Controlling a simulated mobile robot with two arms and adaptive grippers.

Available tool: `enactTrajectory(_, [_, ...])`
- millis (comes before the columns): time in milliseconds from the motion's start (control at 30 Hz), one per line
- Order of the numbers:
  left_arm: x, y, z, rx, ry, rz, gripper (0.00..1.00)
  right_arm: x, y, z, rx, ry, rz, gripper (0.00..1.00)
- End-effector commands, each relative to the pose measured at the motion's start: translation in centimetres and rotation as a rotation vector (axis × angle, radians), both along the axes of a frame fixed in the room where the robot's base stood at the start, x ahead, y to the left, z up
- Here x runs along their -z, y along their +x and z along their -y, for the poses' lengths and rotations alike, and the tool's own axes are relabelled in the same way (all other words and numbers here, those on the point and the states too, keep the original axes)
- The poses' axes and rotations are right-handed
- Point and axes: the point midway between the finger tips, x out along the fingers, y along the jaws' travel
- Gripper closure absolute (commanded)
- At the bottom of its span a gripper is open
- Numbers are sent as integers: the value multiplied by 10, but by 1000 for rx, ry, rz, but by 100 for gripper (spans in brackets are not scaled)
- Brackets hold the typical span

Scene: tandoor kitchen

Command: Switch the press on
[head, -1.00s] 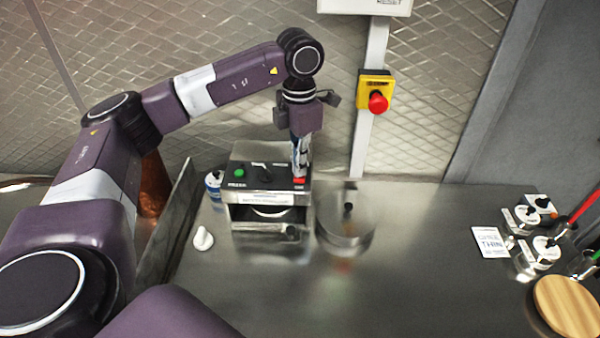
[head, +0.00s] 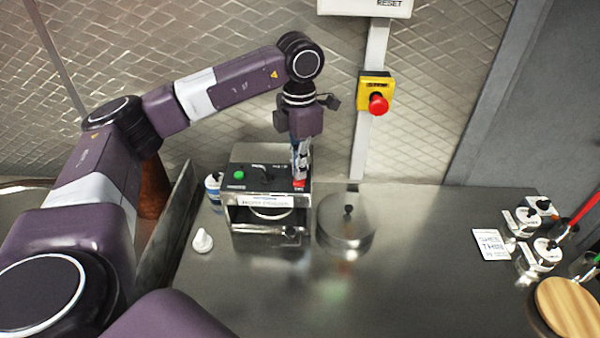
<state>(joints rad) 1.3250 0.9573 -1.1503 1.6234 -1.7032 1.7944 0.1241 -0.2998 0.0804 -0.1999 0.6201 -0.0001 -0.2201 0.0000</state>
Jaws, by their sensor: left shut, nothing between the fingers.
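The press (head: 270,212) is a boxy metal machine on the steel counter, with a sloped top panel. The panel bears a lit green lamp (head: 239,175), a black knob (head: 266,174) and a small red control (head: 299,184) at its right end. My left gripper (head: 301,174) points down over the right end of the panel, fingers shut and empty, its tips just above or at the red control. I cannot tell whether they touch it. The fingers hide part of the panel there. My right gripper is not in view.
A round metal lid (head: 345,222) lies right of the press. A white bottle (head: 202,241) and a blue-white can (head: 214,187) stand at its left. A yellow box with a red button (head: 377,104) is on the wall post. The counter's front middle is clear.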

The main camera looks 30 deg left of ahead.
Motion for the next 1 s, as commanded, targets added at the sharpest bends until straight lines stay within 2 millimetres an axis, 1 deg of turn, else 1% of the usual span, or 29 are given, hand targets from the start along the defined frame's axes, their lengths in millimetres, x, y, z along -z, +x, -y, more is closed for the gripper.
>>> enactTrajectory(33, [-7,0,0,0,0,1,100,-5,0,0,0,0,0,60])
enactTrajectory(100, [-13,0,0,0,0,1,100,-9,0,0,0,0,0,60])
enactTrajectory(700, [-61,0,0,-1,0,1,100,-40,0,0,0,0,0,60])
enactTrajectory(800, [-64,0,0,-1,0,1,100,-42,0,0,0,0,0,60])
enactTrajectory(1000, [-63,0,0,0,0,1,100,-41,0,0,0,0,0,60])
